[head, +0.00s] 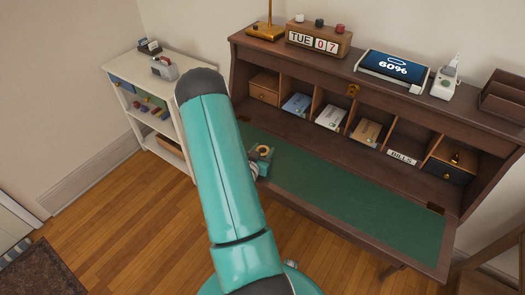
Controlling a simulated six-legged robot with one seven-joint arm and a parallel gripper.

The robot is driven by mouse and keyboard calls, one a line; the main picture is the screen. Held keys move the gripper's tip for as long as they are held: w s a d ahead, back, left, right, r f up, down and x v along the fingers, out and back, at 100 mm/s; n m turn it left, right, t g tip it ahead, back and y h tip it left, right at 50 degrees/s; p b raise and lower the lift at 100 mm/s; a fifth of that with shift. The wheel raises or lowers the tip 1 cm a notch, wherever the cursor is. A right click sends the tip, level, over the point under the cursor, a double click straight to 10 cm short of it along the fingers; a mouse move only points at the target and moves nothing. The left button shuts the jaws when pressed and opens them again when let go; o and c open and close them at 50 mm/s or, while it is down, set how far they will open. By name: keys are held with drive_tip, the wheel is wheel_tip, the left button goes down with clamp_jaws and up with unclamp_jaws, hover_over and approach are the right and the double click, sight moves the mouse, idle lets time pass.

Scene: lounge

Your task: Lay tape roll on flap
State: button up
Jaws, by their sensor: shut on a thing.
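The flap (355,197) is the desk's lowered writing board, with green felt inside a dark wooden border. My gripper (260,158) shows only in part, just right of my large teal arm, over the left part of the flap. A small tan ring, the tape roll (263,149), shows at my gripper, and the gripper is shut on it. My arm hides much of the hand and the flap's left end. I cannot tell whether the roll touches the felt.
The desk's pigeonholes (330,117) behind the flap hold envelopes and small drawers. A calendar block (318,39), a tablet (393,68) and a lamp (266,28) stand on top. A white shelf (125,90) stands left. The felt's middle and right are clear.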

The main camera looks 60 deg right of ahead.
drive_tip(key=o, duration=0.9)
drive_tip(key=shift+o, duration=0.2)
drive_tip(key=a+r, duration=0.2)
drive_tip(key=a, duration=1)
drive_tip(key=shift+s, duration=0.25)
